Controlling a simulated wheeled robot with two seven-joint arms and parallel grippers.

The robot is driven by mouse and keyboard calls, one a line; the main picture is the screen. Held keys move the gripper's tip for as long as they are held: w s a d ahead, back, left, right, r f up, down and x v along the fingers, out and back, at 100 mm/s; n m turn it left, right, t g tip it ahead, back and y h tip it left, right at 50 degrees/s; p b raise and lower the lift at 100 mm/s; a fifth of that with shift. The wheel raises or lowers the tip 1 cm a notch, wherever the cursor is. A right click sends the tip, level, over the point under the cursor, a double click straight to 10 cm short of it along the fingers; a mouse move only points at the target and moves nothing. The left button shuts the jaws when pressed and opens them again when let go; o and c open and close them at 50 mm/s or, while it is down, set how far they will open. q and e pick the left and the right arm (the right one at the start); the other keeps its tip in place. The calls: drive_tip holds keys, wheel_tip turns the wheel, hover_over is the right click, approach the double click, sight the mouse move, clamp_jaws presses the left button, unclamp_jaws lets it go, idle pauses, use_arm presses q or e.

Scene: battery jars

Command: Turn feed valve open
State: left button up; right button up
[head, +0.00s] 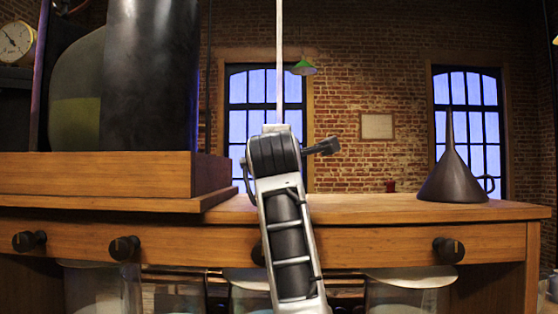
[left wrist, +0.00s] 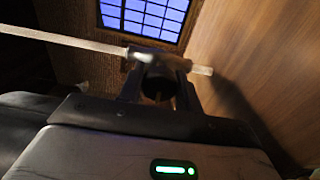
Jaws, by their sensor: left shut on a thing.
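A pale thin pipe (head: 279,60) drops from the top of the head view, and its lower end is hidden behind my left arm. In the left wrist view the pipe (left wrist: 70,41) crosses at the fingertips and carries a thicker piece, which looks like the feed valve (left wrist: 157,58). My left gripper (left wrist: 158,84) is shut on the valve's dark round handle, between its two fingers. The arm hides the grip in the head view. How far the valve is turned cannot be told. My right gripper is in neither view.
A wooden bench (head: 400,208) spans the head view, with several black knobs (head: 448,250) on its front and glass jars (head: 405,295) below. A dark funnel (head: 453,175) stands at right. A wooden plinth (head: 95,175) bears a large dark cylinder (head: 150,75) at left.

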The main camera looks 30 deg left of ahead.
use_arm(q)
drive_tip(key=shift+f, duration=0.15)
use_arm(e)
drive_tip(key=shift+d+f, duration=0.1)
use_arm(q)
drive_tip(key=o, duration=1)
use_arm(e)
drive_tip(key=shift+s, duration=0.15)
use_arm(q)
drive_tip(key=shift+s, duration=0.15)
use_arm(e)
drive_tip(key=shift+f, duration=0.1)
use_arm(q)
drive_tip(key=b+v, duration=0.4)
drive_tip(key=v, duration=1.1)
drive_tip(key=shift+s+d, duration=0.15)
drive_tip(key=shift+s, duration=0.2)
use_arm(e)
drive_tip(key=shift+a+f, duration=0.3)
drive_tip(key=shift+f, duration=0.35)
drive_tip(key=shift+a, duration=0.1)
